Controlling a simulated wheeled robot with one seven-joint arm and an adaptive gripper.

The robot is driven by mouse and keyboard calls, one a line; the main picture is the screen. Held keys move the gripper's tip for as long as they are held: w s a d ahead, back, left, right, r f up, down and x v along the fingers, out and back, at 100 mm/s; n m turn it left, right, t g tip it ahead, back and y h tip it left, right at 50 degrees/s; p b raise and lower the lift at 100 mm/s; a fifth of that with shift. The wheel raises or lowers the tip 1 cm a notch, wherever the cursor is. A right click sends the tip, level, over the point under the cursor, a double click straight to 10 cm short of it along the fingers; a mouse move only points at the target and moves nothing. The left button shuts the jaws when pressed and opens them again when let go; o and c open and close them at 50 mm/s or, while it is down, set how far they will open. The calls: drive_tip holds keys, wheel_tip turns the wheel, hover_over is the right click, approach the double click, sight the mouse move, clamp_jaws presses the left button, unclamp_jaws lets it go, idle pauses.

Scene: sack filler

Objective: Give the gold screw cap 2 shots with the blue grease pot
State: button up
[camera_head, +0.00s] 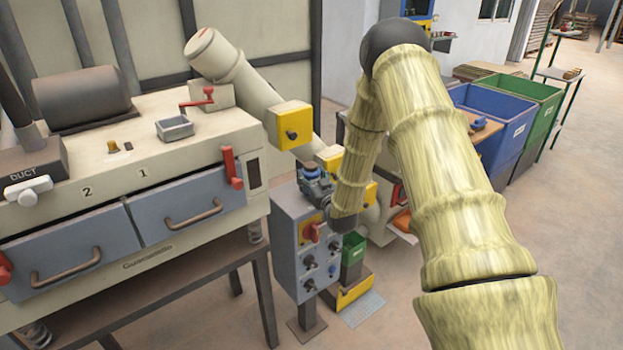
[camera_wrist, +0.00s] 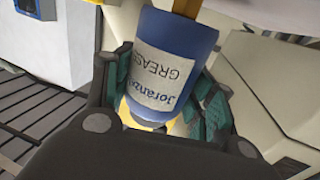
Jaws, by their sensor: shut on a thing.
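The blue grease pot (camera_wrist: 178,40) fills the upper middle of the wrist view. Its pale label reads "GREASE" upside down. My gripper (camera_wrist: 163,100) is shut on it, with green-padded fingers on both sides. In the head view my gripper (camera_head: 316,186) is above the grey control box, and a small blue part of the pot (camera_head: 311,170) shows there. A small gold cap (camera_head: 113,146) stands on top of the cream machine at the left, well apart from my gripper. The pot's lower end is partly hidden by my gripper.
The cream machine (camera_head: 130,185) has two blue-grey drawers, red levers and a small grey tray (camera_head: 174,128) on top. The grey control box (camera_head: 295,245) with knobs is below my gripper. Blue (camera_head: 495,120) and green bins stand right. Floor is open at front right.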

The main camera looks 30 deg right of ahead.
sight(311, 166)
drive_tip(key=shift+f, duration=0.3)
drive_tip(key=shift+r, duration=0.25)
idle(0.4)
drive_tip(key=shift+r, duration=0.65)
drive_tip(key=shift+f+b, duration=0.5)
drive_tip(key=shift+f, duration=0.4)
idle(1.2)
drive_tip(key=shift+r, duration=0.2)
drive_tip(key=shift+r+p, duration=0.4)
drive_tip(key=shift+r, duration=0.3)
drive_tip(key=shift+r, duration=0.1)
drive_tip(key=shift+r+p, duration=1.25)
drive_tip(key=shift+r, duration=1.2)
